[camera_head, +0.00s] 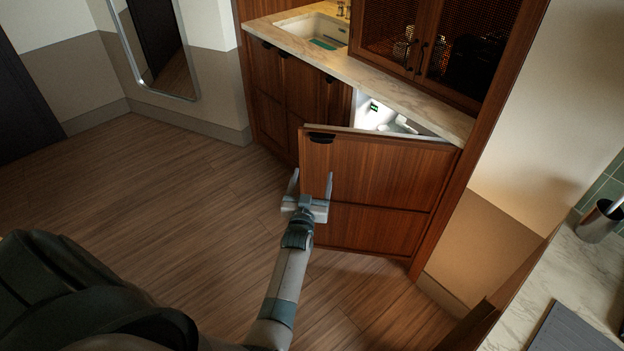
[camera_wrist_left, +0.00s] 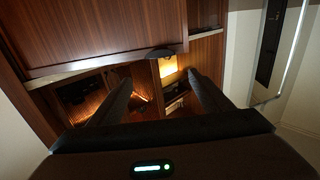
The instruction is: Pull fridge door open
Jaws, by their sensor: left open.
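The fridge door (camera_head: 375,180) is a brown wood panel under the counter. It stands partly open, its left side swung out from the cabinet and its right side near the frame. A black handle (camera_head: 321,137) sits at its top left corner; it also shows in the left wrist view (camera_wrist_left: 160,53). The white fridge interior (camera_head: 385,117) shows in the gap above the door. My left gripper (camera_head: 312,176) is open by the door's left edge, below the handle. Its fingers look empty in the left wrist view (camera_wrist_left: 160,82); whether one touches the door I cannot tell. My right gripper is out of view.
A marble counter (camera_head: 385,80) with a sink (camera_head: 312,32) runs above the fridge. A wood cabinet (camera_head: 285,95) stands to the left of the door. Another marble counter (camera_head: 560,290) is at the lower right. The wooden floor (camera_head: 170,200) at left is clear.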

